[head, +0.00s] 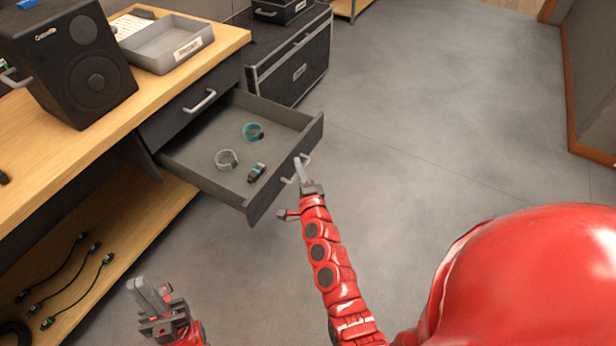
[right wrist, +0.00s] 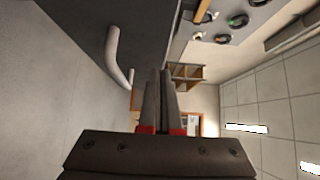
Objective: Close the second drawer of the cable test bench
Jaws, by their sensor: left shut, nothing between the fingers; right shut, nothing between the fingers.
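The cable test bench (head: 215,58) has a wooden top and dark drawers. Its second drawer (head: 205,182) is pulled well out, below a shut upper drawer with a light bar handle (head: 199,101). The open drawer's front (head: 262,198) has a bar handle (head: 290,180), partly hidden behind my right gripper. My right gripper (head: 299,165) is shut and empty, right at the drawer front; I cannot tell whether it touches. In the right wrist view, the handle (right wrist: 118,58) is left of the shut fingers (right wrist: 160,75). My left gripper (head: 145,290) is shut and empty, low in front of the bench.
Inside the drawer lie a teal cable coil (head: 253,131), a grey coil (head: 226,159) and a small dark item (head: 256,172). A speaker (head: 75,62) and grey tray (head: 167,43) stand on top. A black case (head: 290,70) stands beyond the drawer. Floor at right is clear.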

